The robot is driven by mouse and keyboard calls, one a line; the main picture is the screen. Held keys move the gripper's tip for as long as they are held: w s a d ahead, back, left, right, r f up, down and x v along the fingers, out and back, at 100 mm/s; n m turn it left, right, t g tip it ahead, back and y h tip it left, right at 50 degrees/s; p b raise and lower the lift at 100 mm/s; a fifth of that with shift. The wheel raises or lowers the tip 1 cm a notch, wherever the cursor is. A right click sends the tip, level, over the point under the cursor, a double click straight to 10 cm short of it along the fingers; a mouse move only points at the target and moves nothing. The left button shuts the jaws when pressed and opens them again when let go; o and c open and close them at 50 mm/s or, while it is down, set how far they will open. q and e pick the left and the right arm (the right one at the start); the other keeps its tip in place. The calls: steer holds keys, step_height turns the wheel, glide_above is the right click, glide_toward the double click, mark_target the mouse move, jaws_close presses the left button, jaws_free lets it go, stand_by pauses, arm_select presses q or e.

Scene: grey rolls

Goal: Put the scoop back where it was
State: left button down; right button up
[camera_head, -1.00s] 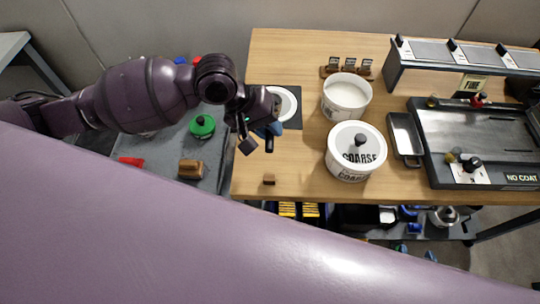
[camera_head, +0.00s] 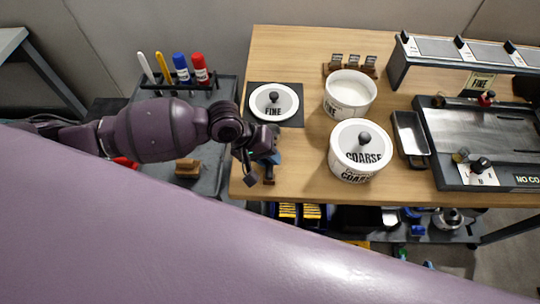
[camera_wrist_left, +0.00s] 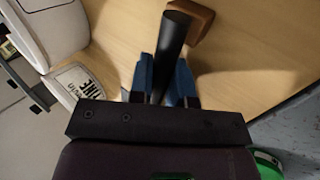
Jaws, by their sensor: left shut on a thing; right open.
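My left gripper (camera_head: 266,164) is over the front left corner of the wooden table (camera_head: 310,195). In the left wrist view its blue fingers (camera_wrist_left: 165,80) are shut on a black rod-like handle (camera_wrist_left: 173,38), which looks like the scoop's handle. The scoop's bowl is not visible. I cannot tell whether handle and block touch. My right gripper is not in view.
A lidded COARSE tub (camera_head: 352,165) and an open white tub (camera_head: 350,92) stand to the right. A FINE lid (camera_head: 273,101) lies on a dark mat. A grey side cart (camera_head: 207,125) with markers is at left. The table between gripper and COARSE tub is clear.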

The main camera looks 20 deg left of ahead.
steer(key=shift+w+r, duration=0.1)
arm_select(q)
steer(key=c, duration=1.3)
jaws_free()
steer(key=shift+o, duration=1.1)
arm_select(e)
steer(key=shift+w+a+r, duration=0.1)
steer(key=shift+w+r, duration=0.05)
steer(key=shift+w, duration=0.25)
arm_select(q)
steer(key=p+v, duration=0.1)
steer(key=v, duration=1.1)
steer(key=shift+p, duration=0.4)
arm_select(e)
steer(key=shift+w+r+t, duration=0.2)
steer(key=shift+r+t, duration=0.1)
steer(key=shift+r, duration=0.85)
arm_select(q)
steer(key=shift+r, duration=0.1)
